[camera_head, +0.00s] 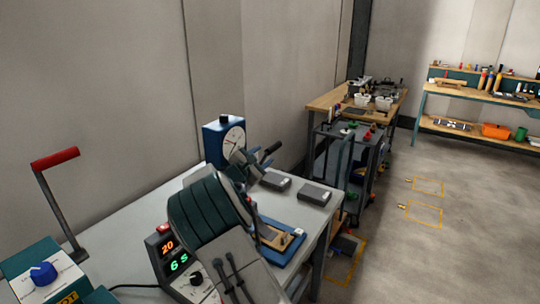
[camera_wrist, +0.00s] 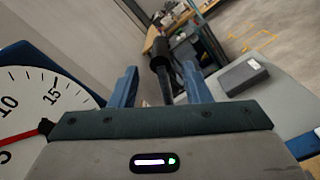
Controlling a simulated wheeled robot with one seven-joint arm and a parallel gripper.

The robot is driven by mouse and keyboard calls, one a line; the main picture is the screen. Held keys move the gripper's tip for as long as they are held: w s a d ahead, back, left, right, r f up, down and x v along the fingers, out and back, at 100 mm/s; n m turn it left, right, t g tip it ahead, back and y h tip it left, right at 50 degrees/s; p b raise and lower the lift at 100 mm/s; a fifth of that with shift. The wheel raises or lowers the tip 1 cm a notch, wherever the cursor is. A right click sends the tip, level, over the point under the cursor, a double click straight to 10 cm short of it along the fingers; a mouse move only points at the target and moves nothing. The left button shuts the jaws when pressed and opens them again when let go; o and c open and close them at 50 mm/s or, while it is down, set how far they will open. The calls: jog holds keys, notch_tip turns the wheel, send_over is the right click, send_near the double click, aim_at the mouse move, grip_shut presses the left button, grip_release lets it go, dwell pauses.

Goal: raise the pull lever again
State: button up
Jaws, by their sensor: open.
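The lever has a black grip (camera_head: 271,149) and juts up and to the right beside the blue dial press (camera_head: 213,145). In the wrist view the black grip (camera_wrist: 157,50) and its dark rod stand between the two blue fingers of my gripper (camera_wrist: 160,80). The fingers are open, with a visible gap on each side of the rod. I cannot tell how deep the rod sits between them. In the head view my gripper (camera_head: 246,160) is at the press, and my arm hides the lever's lower part. The white dial (camera_wrist: 35,108) fills the wrist view's left side.
Two grey blocks (camera_head: 314,193) lie on the bench (camera_head: 335,215), near a blue fixture (camera_head: 285,243). A red-handled lever (camera_head: 56,158) rises at the left. A display box (camera_head: 166,255) stands in front. A dark cart (camera_head: 352,170) and a wooden table (camera_head: 330,98) stand beyond.

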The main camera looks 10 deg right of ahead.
jog(key=b+v, duration=0.1)
jog(key=v, duration=0.6)
jog(key=shift+s+a, duration=0.15)
jog(key=shift+c, duration=0.3)
